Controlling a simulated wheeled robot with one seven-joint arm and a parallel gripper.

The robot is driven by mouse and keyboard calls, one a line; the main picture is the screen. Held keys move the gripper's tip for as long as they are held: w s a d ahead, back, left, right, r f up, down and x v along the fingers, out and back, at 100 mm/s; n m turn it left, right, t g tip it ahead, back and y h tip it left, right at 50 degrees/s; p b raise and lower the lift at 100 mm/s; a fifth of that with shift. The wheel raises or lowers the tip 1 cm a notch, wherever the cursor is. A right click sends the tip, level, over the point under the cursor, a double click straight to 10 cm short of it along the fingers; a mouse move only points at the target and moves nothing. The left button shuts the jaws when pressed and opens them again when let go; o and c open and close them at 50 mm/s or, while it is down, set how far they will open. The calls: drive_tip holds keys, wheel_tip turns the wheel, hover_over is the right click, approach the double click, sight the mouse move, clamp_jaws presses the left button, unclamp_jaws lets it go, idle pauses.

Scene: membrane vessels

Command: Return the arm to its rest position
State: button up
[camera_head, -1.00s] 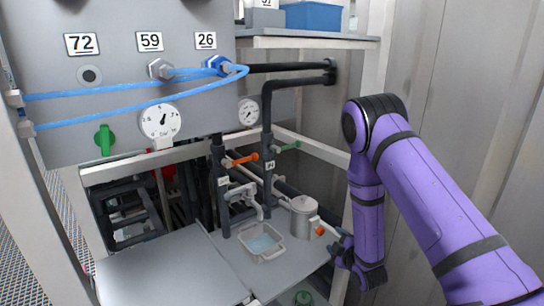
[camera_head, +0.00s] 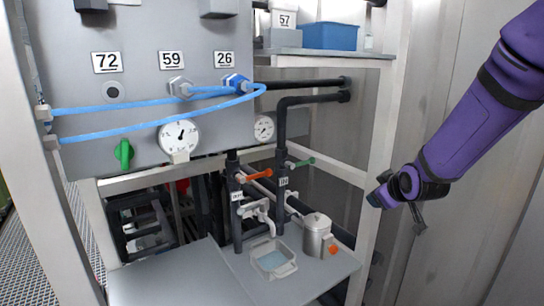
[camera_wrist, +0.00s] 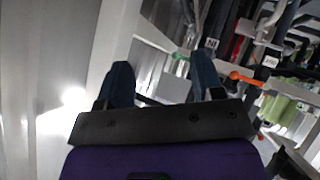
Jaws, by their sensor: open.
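My purple arm comes in from the upper right in the head view. Past the fingers the wrist view shows the frame post, pipes and an orange valve handle (camera_wrist: 246,78), tilted.
The panel with gauges and blue hoses (camera_head: 150,104) is at left. A white post (camera_head: 378,170) stands just left of my gripper.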

drive_tip(key=s+r+m+g, duration=0.2)
drive_tip(key=s+r, duration=0.2)
drive_tip(key=s, duration=0.7)
drive_tip(key=s+d+r+m+g, duration=0.1)
drive_tip(key=s+r, duration=0.4)
drive_tip(key=s, duration=0.5)
drive_tip(key=s+r+m+g, duration=0.2)
drive_tip(key=s+r+m, duration=0.2)
drive_tip(key=s, duration=0.7)
drive_tip(key=shift+s+d+r+g, duration=0.2)
drive_tip(key=shift+s+r+g, duration=0.1)
drive_tip(key=shift+r, duration=0.2)
